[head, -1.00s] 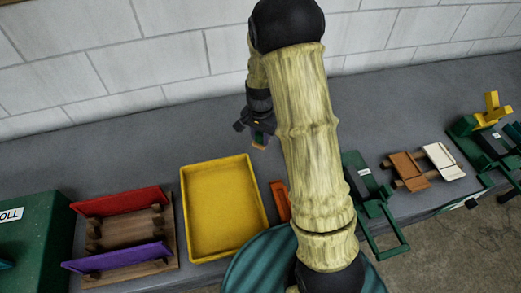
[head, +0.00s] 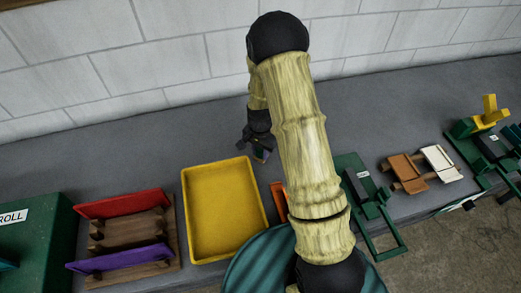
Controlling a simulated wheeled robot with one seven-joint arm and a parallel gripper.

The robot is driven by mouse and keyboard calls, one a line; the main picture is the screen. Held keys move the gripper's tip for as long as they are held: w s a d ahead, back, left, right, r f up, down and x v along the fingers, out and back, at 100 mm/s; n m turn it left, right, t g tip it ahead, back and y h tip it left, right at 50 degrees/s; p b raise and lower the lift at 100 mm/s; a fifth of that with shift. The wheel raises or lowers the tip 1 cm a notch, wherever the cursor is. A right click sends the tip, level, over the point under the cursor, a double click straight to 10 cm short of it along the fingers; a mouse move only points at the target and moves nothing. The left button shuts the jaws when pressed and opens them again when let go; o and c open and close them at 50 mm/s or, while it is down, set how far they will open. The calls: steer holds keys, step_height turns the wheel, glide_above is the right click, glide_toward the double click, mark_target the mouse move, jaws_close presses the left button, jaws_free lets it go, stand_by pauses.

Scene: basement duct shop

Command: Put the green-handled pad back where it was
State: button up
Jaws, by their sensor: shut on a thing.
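My gripper (head: 258,147) is beyond the yellow tray's far right corner, over the grey bench, partly hidden by my own arm. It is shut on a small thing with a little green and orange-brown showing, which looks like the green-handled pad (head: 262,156). Most of the pad is hidden, and I cannot tell whether it touches the bench. A wooden rack (head: 133,229) at the left holds a red board (head: 122,203) and a purple board (head: 118,254), with an open middle between them.
The yellow tray (head: 186,215) is empty. An orange piece (head: 279,199) lies right of it, partly behind my arm. A green box marked ROLL (head: 35,245) stands far left. Green fixtures (head: 378,212) and a stand with brown and white plates (head: 405,167) are at the right.

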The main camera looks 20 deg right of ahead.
mark_target(260, 149)
steer(key=shift+f, duration=0.15)
steer(key=o, duration=0.9)
steer(key=shift+o, duration=0.2)
step_height(260, 149, up, 12)
steer(key=b, duration=0.2)
steer(key=shift+r+b, duration=0.2)
steer(key=shift+b, duration=0.15)
steer(key=shift+s, duration=0.1)
